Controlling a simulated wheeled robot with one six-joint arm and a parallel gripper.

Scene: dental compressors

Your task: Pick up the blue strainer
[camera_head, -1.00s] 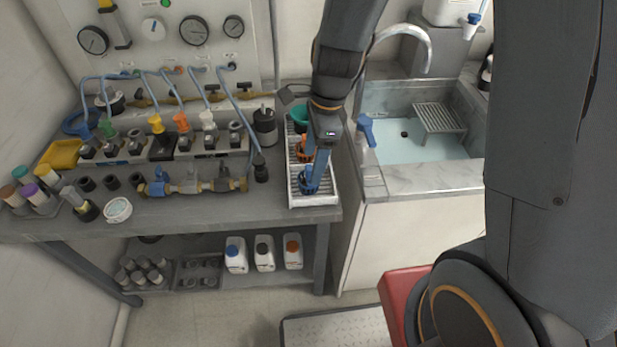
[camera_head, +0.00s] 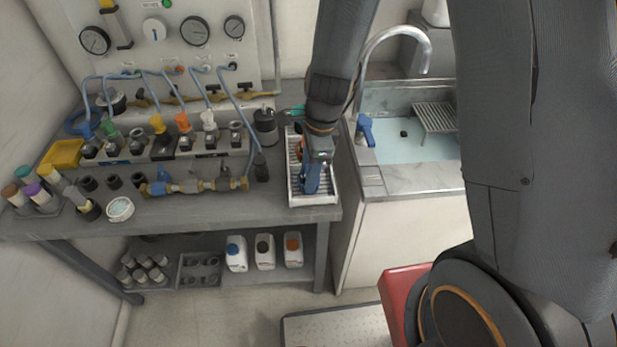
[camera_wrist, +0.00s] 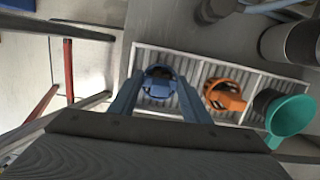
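The blue strainer (camera_wrist: 158,82) sits in the end section of a white ribbed tray (camera_wrist: 150,48) in the wrist view. My gripper (camera_wrist: 160,88) is over it, with one finger on each side of the strainer. The fingers look spread apart; whether they touch the strainer I cannot tell. In the head view my gripper (camera_head: 312,180) is low over the front end of the tray (camera_head: 314,200) and hides most of the strainer.
A valve assembly (camera_head: 193,186) lies left of the tray. The sink (camera_head: 385,150) with its blue-handled tap (camera_head: 365,130) is to the right.

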